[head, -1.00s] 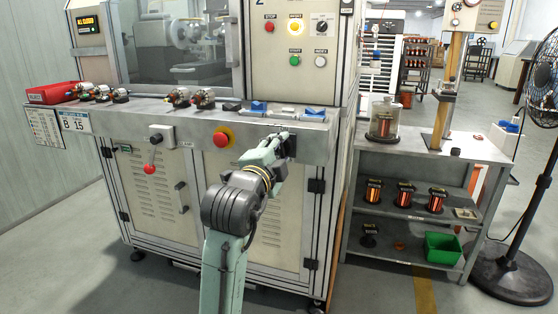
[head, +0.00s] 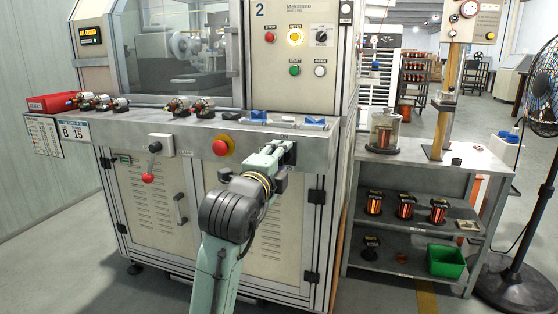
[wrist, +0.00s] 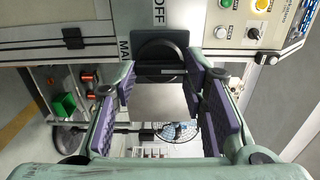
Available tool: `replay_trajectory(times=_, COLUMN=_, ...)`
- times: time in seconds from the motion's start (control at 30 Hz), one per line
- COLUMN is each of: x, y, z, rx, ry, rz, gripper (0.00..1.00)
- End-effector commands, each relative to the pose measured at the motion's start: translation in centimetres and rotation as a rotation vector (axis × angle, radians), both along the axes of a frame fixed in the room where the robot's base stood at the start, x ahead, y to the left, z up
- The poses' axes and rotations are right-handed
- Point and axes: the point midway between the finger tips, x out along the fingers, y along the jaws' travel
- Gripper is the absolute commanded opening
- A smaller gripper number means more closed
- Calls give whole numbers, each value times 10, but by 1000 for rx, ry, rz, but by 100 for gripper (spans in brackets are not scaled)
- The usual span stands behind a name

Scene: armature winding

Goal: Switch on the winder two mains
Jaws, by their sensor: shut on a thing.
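The mains switch (head: 290,157) is a black rotary switch on the front edge of the grey bench of winder 2 (head: 285,55), with an "ON" label above it. In the wrist view the black switch (wrist: 160,46) is at top centre, with "OFF" and partly hidden "MAINS" lettering beside it. My gripper (head: 277,153) reaches it from the front. In the wrist view my gripper (wrist: 160,82) has its purple pads either side of the switch's handle, shut on it. The fingers partly hide the handle, so I cannot tell exactly which mark it points to.
Small motor parts (head: 190,106) and blue blocks (head: 258,116) lie on the bench above. A shelf (head: 412,165) with coils and a fan (head: 520,245) stand right.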

Motion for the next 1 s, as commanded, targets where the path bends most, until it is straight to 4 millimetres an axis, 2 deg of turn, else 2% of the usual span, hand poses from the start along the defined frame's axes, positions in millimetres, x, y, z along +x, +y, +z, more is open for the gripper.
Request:
replay_trajectory(times=0.03, x=0, y=0, z=0, rx=2, ry=0, rz=0, gripper=11)
replay_trajectory(times=0.07, x=0, y=0, z=0, rx=2, ry=0, rz=0, gripper=40)
replay_trajectory(times=0.33, x=0, y=0, z=0, rx=0, ry=0, rz=0, gripper=58)
replay_trajectory(times=0.73, x=-6, y=2, z=0, rx=-2, ry=-2, rz=1, gripper=59)
replay_trajectory(times=0.87, x=-24, y=9, z=1, rx=-1, ry=-3, rz=2, gripper=59)
replay_trajectory(times=1.0, x=-53, y=18, z=1, rx=0, ry=-3, rz=3, gripper=59)
